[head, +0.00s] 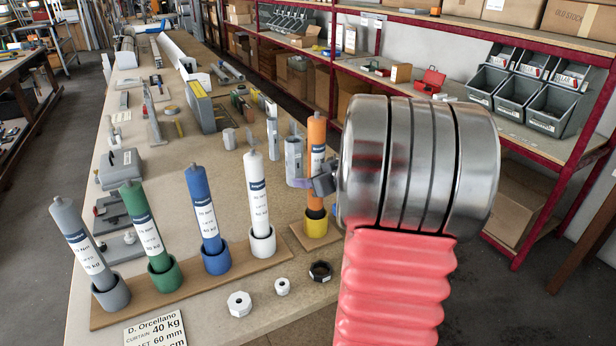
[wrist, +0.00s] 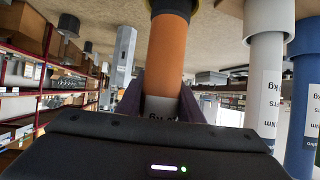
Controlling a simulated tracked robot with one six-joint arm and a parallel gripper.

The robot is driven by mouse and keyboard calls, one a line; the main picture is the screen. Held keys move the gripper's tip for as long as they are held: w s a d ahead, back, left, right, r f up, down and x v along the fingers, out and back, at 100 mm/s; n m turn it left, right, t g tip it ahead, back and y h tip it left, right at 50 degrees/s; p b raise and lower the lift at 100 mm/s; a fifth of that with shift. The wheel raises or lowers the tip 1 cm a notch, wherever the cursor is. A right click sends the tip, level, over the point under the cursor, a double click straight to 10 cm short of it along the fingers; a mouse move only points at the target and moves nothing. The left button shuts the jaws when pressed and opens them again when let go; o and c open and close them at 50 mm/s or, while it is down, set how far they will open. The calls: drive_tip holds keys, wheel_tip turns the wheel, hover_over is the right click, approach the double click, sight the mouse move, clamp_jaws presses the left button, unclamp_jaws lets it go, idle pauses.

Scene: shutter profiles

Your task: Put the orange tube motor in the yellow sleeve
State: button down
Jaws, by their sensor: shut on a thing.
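The orange tube motor (head: 316,136) stands upright, with a white label and a dark lower end. It is directly over the yellow sleeve (head: 316,228), and its dark end meets the sleeve's mouth. I cannot tell how deep it sits. My gripper (head: 319,184) is shut on the motor around its label, coming from the right. In the wrist view, which is upside down, the orange tube (wrist: 168,55) runs between the fingers of my gripper (wrist: 163,105) to the dark band at the top edge. My arm hides the area to the right.
White (head: 257,190), blue (head: 202,205), green (head: 143,225) and grey (head: 80,242) motors stand in matching sleeves on a wooden board to the left. Hex nuts (head: 239,303) lie in front. A grey metal profile (head: 293,158) stands close behind the orange motor.

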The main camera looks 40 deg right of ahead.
sight(310, 195)
drive_tip(key=shift+f, duration=0.75)
drive_tip(key=shift+f, duration=1.85)
drive_tip(key=shift+f, duration=0.1)
drive_tip(key=c, duration=1.2)
unclamp_jaws()
drive_tip(key=shift+f, duration=0.1)
drive_tip(key=shift+s+r, duration=0.35)
drive_tip(key=v, duration=1.1)
drive_tip(key=shift+a, duration=0.2)
